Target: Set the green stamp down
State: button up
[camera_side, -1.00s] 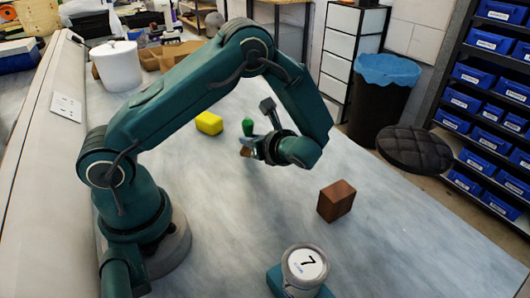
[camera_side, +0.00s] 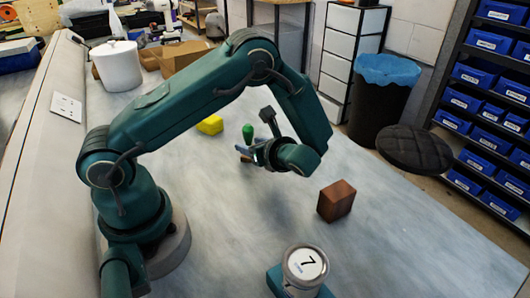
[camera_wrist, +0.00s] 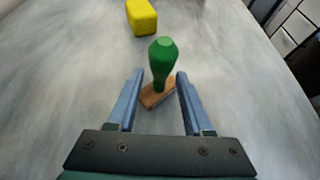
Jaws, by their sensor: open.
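The green stamp (camera_wrist: 162,62) has a green knob handle on a brown wooden base. In the wrist view it stands upright, just ahead of and between the fingertips. It also shows in the side view (camera_side: 248,133), beside the fingers, with its base partly hidden by them. My gripper (camera_wrist: 157,82) is open, with a finger on either side of the stamp's base. I cannot tell whether a finger touches the base. In the side view my gripper (camera_side: 250,152) is low over the grey bench.
A yellow block (camera_side: 210,125) lies behind the stamp. A brown wooden block (camera_side: 336,201) stands to the right. A white tub (camera_side: 118,66) is at the back left. The bench around the stamp is clear.

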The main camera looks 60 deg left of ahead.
jog(key=v, duration=1.1)
jog(key=shift+r, duration=0.1)
jog(key=shift+d+r, duration=0.15)
jog(key=shift+d, duration=0.15)
jog(key=s+d+r+n+t+h, duration=0.5)
jog(key=s+r+n+h, duration=0.4)
jog(key=n, duration=0.9)
jog(key=s+h, duration=0.2)
jog(key=h, duration=0.1)
jog(key=shift+s+h, duration=0.25)
jog(key=shift+h, duration=0.15)
